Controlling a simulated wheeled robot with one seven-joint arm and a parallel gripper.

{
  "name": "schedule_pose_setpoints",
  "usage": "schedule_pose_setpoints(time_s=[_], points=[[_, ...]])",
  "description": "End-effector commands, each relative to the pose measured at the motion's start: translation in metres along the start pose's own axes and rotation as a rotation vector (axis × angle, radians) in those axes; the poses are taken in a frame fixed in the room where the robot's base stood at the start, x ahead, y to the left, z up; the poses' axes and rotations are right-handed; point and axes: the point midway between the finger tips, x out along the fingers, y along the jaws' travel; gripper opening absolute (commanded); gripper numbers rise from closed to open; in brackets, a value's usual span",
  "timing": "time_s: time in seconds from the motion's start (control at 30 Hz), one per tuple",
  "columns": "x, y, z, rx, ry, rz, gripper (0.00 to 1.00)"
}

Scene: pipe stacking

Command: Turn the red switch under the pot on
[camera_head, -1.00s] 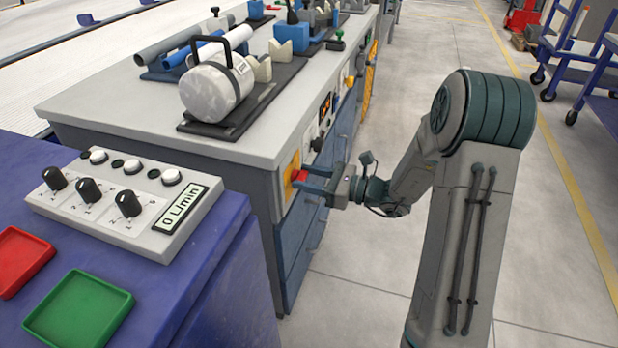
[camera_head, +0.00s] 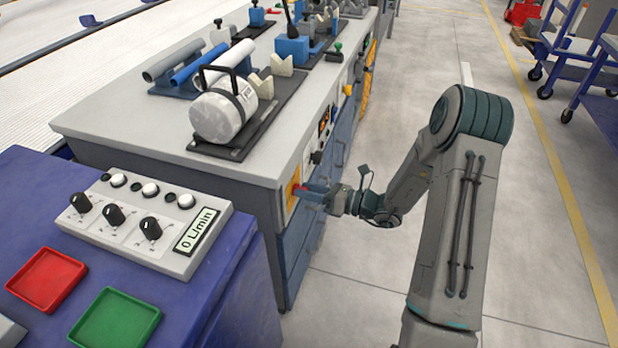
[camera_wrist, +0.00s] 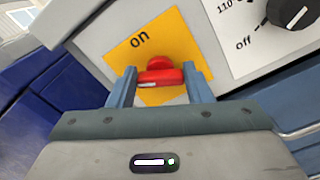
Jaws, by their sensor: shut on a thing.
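The red switch (camera_wrist: 160,72) sits on a yellow plate (camera_wrist: 172,30) marked "on", on the front of the grey workbench. In the wrist view my gripper (camera_wrist: 160,82) has one finger on each side of the switch and is shut on it. The head view shows my gripper (camera_head: 306,191) at the bench front, with the red switch (camera_head: 297,188) partly hidden behind the fingers. The white pot-like cylinder (camera_head: 218,117) with a black handle lies on a dark base on the bench top, above the switch.
A black dial (camera_wrist: 290,14) marked "off" is beside the yellow plate. A purple console (camera_head: 215,290) with a knob box (camera_head: 165,255) reading "0 L/min" stands at the left. Blue and grey pipes (camera_head: 190,72) lie on the bench.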

Motion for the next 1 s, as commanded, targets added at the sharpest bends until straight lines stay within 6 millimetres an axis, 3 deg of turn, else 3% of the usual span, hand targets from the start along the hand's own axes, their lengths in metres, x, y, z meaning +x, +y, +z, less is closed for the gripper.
schedule_pose_setpoints(time_s=[0.03, 1.0], points=[[-0.0009, 0.0030, 0.0064, 0.049, 0.000, -0.002, 0.23], [-0.0008, -0.0032, -0.0005, 0.917, 0.000, -0.002, 0.23]])
